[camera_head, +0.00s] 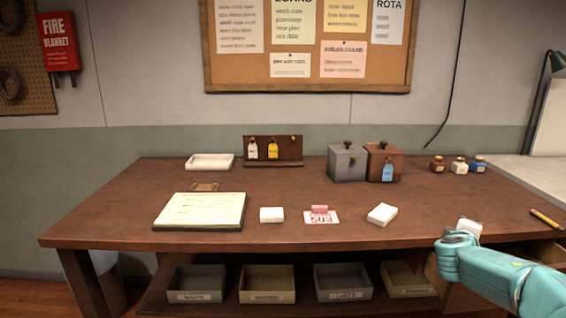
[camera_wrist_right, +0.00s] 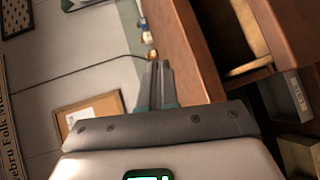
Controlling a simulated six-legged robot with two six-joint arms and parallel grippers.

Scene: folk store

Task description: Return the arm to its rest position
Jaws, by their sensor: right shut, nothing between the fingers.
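My right arm (camera_head: 500,270) comes in from the lower right in the head view, in front of the table's right front edge. Its teal links hide part of that edge, and its fingers cannot be made out there. In the right wrist view my right gripper (camera_wrist_right: 154,70) shows its two fingers together with nothing between them. My left gripper is not in view.
Trays (camera_head: 342,282) sit below.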

